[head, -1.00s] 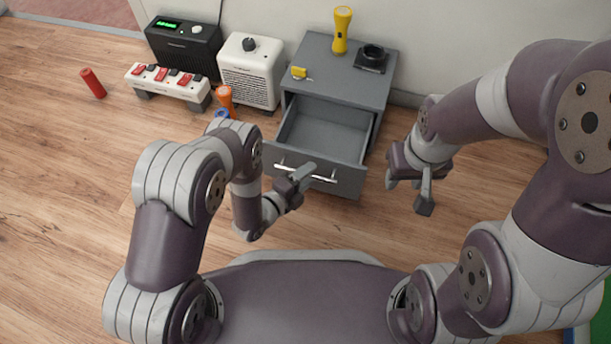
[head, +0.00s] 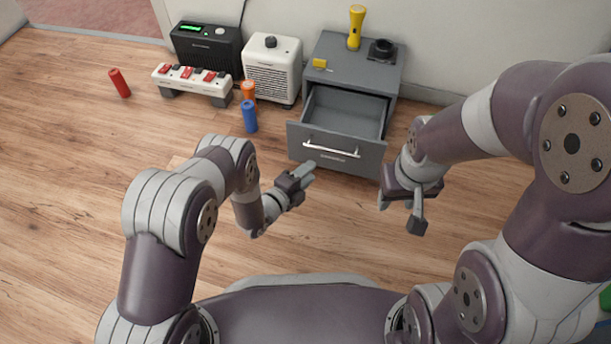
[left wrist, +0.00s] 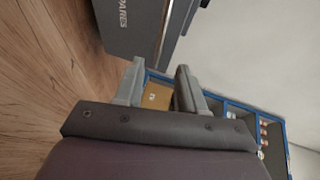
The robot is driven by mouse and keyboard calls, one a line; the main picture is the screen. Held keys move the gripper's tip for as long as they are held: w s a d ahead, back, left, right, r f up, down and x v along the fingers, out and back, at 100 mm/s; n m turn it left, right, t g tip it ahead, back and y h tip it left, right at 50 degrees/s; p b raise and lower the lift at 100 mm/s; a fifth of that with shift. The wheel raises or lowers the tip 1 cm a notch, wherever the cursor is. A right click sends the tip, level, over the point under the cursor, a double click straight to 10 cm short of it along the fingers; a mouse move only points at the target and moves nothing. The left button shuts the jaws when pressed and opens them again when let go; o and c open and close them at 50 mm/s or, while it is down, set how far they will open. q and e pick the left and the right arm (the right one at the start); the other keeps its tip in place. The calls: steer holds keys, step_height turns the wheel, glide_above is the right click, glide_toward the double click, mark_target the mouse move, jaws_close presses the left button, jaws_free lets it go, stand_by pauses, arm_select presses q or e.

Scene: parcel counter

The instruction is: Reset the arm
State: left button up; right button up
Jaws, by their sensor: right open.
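My left gripper (head: 306,174) is empty, in front of and left of the open drawer (head: 336,148), apart from its handle (head: 331,149). In the left wrist view its two fingers (left wrist: 160,88) stand apart with nothing between them. My right gripper (head: 400,213) is open and empty, fingers pointing down, to the right of the drawer front.
The grey cabinet (head: 330,45) bears a yellow flashlight (head: 355,27), a small yellow object and a black round item. A white heater-like box (head: 273,70), black box, switch strip, orange flashlight and blue cylinder (head: 249,116) stand to its left. Front floor is clear.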

stand_by(0.3)
arm_select(q)
steer(key=s+a+f+n+g+y, duration=0.4)
steer(key=f+n, duration=0.2)
steer(key=f, duration=0.2)
steer(key=s+a+r+n+g+y+p, duration=0.2)
steer(key=a+r+n+y, duration=0.1)
steer(key=a+n, duration=0.1)
steer(key=s+a+r+n+g+y+p, duration=0.15)
steer(key=s+a+r+n+p, duration=0.3)
steer(key=r, duration=0.75)
steer(key=s+a+r+n+g+y+p, duration=0.1)
steer(key=s+a+r+n+g+p, duration=0.3)
steer(key=r, duration=0.7)
steer(key=s+a+r+n+g+y+p, duration=0.1)
steer(key=s+a+r+n+p, duration=0.35)
steer(key=r, duration=0.75)
step_height(320, 180, up, 47)
steer(key=n+t+p, duration=0.2)
steer(key=p, duration=3.8)
steer(key=shift+s+d, duration=0.2)
steer(key=shift+s, duration=0.25)
